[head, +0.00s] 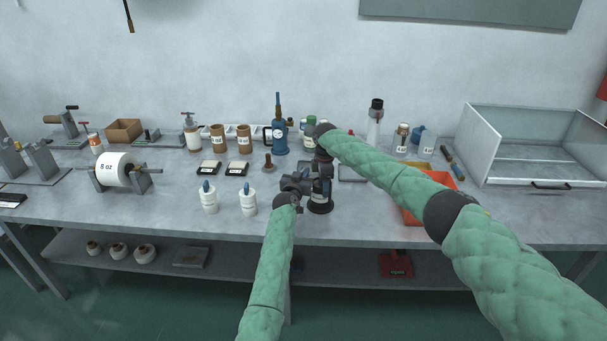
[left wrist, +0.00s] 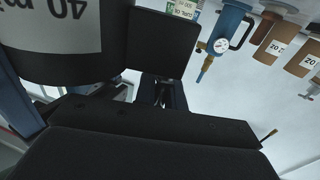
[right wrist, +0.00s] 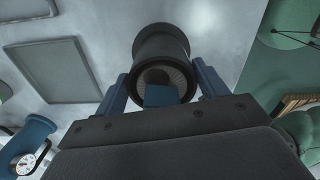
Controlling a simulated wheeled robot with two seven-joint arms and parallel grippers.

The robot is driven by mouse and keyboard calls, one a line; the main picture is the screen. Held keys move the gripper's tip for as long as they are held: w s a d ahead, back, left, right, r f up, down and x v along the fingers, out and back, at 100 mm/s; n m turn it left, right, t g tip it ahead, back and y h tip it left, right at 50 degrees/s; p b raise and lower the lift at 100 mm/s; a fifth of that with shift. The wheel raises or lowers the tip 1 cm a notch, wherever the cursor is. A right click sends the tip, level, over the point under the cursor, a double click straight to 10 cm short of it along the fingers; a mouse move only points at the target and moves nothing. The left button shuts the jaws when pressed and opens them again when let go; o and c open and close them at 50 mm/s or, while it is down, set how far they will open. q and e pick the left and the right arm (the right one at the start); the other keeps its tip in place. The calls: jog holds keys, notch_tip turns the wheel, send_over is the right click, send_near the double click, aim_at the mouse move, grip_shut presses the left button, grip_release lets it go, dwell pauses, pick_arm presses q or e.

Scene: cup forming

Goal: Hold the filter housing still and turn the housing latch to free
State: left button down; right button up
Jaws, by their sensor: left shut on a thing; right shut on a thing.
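The filter housing (head: 320,201) is a dark upright cylinder with a pale label, standing near the table's front edge. Its labelled side fills the upper left of the left wrist view (left wrist: 55,25), upside down. My right gripper (head: 321,190) comes from above, its blue fingers either side of the dark cylinder, shut on it; the right wrist view shows its ribbed round end (right wrist: 160,45). A small blue block (right wrist: 160,96) shows before that end. My left gripper (head: 311,181) reaches in from the left, fingers close together, shut at the housing latch, which is mostly hidden.
Two white bottles (head: 248,203) stand left of the grippers. A blue gauge vessel (head: 280,138) stands behind. A grey tray (head: 352,174) and an orange tray (head: 412,212) lie to the right. A clear-sided box (head: 530,145) occupies the right end.

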pick_arm(q)
jog(key=shift+d, duration=0.1)
dwell(0.3)
jog(key=c, duration=1.4)
grip_release()
jog(key=shift+o, duration=0.2)
jog(key=shift+m+g+h, duration=0.3)
jog(key=shift+m+h, duration=0.3)
jog(key=shift+h, duration=0.3)
jog(key=shift+m+h, duration=0.3)
jog(key=shift+h, duration=0.1)
